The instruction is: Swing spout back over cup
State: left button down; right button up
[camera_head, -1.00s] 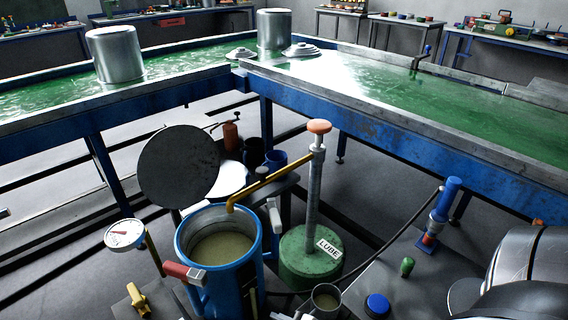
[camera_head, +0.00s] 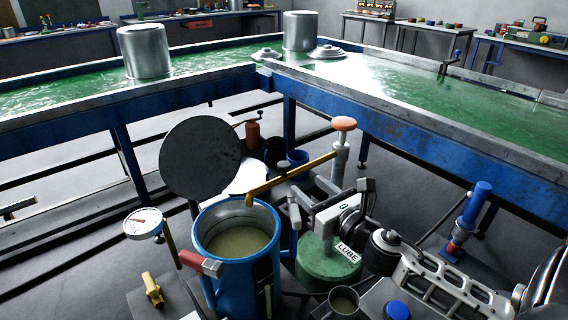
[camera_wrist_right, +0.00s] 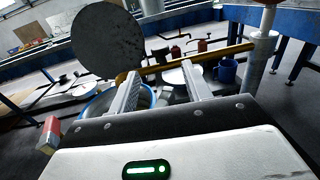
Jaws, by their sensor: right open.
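The spout (camera_head: 290,178) is a bent yellow pipe. It runs left from the grey pump post, which has an orange knob (camera_head: 344,124), and its down-turned end is over the open blue pot (camera_head: 212,272). The small metal cup (camera_head: 343,303) stands low in front of the green LUBE base (camera_head: 318,262), apart from the spout end. My right gripper (camera_head: 304,194) is open, just in front of the spout. In the right wrist view the spout (camera_wrist_right: 215,57) crosses beyond the open fingertips (camera_wrist_right: 163,72); contact cannot be told. My left gripper is out of view.
A dark round lid (camera_head: 200,158) stands raised behind the pot. A dial gauge (camera_head: 143,223) and a red handle (camera_head: 198,262) are at the pot's left. A blue-handled tool (camera_head: 474,205) stands at the right. Green-topped benches (camera_head: 410,100) lie behind.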

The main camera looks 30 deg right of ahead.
aim_at(288, 169)
jog(key=w+p, duration=0.1)
jog(key=w, duration=1)
grip_shut()
